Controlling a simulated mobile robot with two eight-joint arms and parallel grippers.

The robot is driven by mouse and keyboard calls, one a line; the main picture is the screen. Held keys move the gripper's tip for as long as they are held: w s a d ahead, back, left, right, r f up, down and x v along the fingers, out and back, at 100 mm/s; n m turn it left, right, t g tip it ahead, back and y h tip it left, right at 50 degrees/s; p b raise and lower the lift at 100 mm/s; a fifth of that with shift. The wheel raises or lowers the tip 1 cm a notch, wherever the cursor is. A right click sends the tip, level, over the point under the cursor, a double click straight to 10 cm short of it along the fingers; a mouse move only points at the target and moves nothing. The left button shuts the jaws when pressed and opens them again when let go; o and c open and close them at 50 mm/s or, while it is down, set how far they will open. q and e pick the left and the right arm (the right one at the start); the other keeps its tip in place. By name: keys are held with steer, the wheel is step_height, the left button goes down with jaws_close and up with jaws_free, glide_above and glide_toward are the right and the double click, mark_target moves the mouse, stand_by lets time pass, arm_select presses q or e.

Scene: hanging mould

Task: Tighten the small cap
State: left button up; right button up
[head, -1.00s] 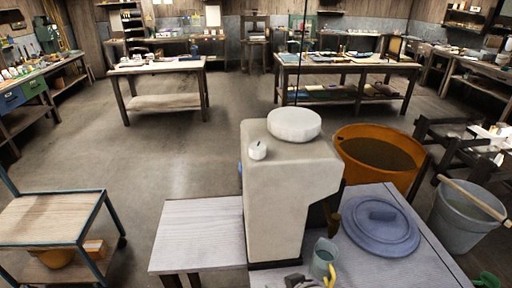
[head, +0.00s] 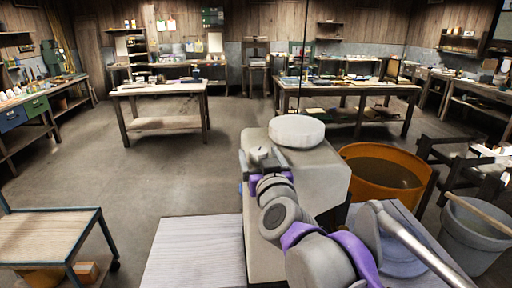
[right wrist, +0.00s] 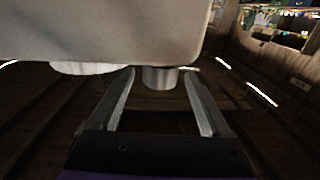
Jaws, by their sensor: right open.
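The small cap (head: 258,153) sits on the top of the pale grey machine body (head: 325,170), near its front left corner. In the right wrist view the small cap (right wrist: 160,79) is a short grey cylinder between the fingertips, with visible space on both sides. My right gripper (head: 263,160) is open around the small cap; its fingers (right wrist: 160,88) also show in the right wrist view. The large white round cap (head: 296,131) is on the machine just behind; its edge shows in the right wrist view (right wrist: 90,68). My left gripper is out of view.
An orange tub (head: 385,178) stands right of the machine, with a grey bucket (head: 470,235) farther right. A pale wooden table (head: 195,255) is at front left, and a small cart (head: 50,238) at far left. Workbenches (head: 160,92) line the back.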

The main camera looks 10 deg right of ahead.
mark_target(257, 149)
steer(key=w, duration=0.5)
steer(key=shift+d, duration=0.1)
steer(key=shift+s, duration=0.1)
jaws_close()
